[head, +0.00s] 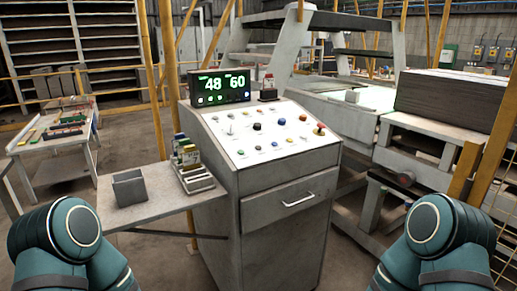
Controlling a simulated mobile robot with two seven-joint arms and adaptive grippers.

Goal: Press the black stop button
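The control panel (275,145) is a sloped white console top with several small coloured buttons and knobs on a grey cabinet. A dark, round button (257,127) near the panel's middle looks black; its label is too small to read. A blue button (282,122) is to its right, and a red knob (319,129) is at the panel's right end. Teal links of my two arms show at the lower left and lower right corners, apart from the console. Neither gripper is in view.
A display (220,88) reading 48 and 60 stands at the panel's back edge. A side shelf (150,208) at left holds a grey box (129,188) and a rack of bottles (190,165). A machine with a dark stack (455,100) stands at right. The space above the panel is clear.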

